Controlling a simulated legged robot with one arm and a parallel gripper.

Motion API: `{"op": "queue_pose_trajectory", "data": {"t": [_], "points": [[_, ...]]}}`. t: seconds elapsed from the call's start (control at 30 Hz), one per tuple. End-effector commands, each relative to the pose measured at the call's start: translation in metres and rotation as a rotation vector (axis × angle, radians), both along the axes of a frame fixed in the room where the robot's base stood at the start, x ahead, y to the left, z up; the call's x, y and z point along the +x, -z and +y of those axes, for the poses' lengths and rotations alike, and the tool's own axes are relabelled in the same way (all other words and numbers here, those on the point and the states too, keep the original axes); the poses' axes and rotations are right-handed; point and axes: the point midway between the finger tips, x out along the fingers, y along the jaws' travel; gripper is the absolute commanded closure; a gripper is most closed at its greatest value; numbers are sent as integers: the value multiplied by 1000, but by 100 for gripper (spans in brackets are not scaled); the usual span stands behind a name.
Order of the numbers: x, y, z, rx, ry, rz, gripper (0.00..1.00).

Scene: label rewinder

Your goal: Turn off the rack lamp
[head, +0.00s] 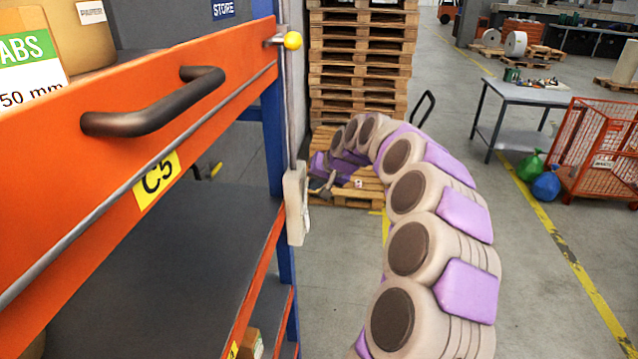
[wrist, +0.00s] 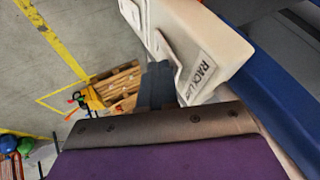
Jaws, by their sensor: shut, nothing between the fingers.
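The rack lamp's switch box (head: 297,205) is an off-white box on the blue upright at the rack's end. In the wrist view the box (wrist: 215,45) is close, with a label reading "RACK LA…", partly hidden. A pale raised piece (wrist: 164,55) stands out from its face; I cannot tell which way it is set. My gripper (head: 322,189) is just right of the box in the head view. In the wrist view my dark fingers (wrist: 156,72) are together and empty, close beside the box's labelled face. I cannot tell whether they touch it. No lamp is clearly visible.
The orange rack beam (head: 230,60) with a dark handle (head: 150,105) fills the left side. Stacked pallets (head: 363,60) stand behind my gripper.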

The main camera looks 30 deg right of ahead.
Motion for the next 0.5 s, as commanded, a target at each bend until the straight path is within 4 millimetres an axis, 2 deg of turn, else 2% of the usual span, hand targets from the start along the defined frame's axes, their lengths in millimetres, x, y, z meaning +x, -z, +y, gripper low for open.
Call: {"op": "queue_pose_trajectory", "data": {"t": [0.5], "points": [[5,-4,8,-81,-1,54,100]]}}
